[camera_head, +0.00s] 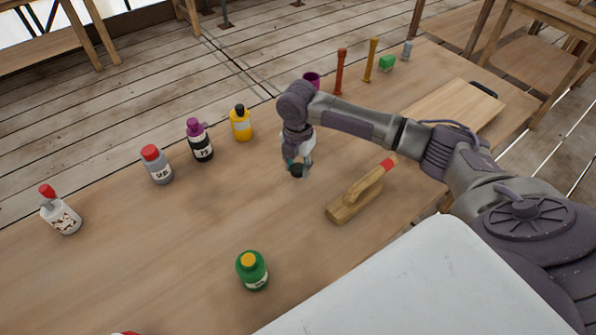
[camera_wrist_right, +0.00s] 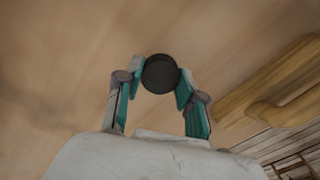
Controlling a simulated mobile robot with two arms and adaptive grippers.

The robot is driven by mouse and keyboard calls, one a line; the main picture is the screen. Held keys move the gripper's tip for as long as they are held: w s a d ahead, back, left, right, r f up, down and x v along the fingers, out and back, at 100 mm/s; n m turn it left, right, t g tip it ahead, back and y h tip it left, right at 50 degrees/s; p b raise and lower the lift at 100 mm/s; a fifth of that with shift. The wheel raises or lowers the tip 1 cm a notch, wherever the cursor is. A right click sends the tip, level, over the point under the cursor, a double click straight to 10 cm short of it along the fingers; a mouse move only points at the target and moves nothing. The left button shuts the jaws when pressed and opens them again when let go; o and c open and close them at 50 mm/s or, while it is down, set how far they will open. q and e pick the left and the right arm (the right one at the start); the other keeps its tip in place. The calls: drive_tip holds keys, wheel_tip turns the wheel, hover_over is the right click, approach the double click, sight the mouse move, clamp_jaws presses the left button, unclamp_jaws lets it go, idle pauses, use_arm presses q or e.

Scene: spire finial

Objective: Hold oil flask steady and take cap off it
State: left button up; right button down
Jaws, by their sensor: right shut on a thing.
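My right gripper (camera_head: 298,168) is above the middle of the table, fingers pointing down. It is shut on a small dark round piece (camera_head: 297,171), which looks like a cap. In the right wrist view the dark round piece (camera_wrist_right: 160,74) sits between the two fingertips (camera_wrist_right: 160,80); no flask shows below it. I cannot tell which bottle is the oil flask. A yellow bottle with a black cap (camera_head: 241,124), a black one with a purple top (camera_head: 200,142) and a green one with a yellow cap (camera_head: 252,271) stand upright, apart from the gripper. My left gripper is out of view.
A grey bottle with a red cap (camera_head: 157,166) and a white red-topped bottle (camera_head: 61,212) stand at left. A wooden tool (camera_head: 350,204) lies right of the gripper. A purple cup (camera_head: 312,79) and a wooden board (camera_head: 450,108) are farther back. The table's left middle is clear.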

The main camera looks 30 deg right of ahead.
sight(298, 168)
drive_tip(key=shift+f, duration=1.45)
drive_tip(key=c, duration=0.7)
unclamp_jaws()
drive_tip(key=shift+f, duration=0.1)
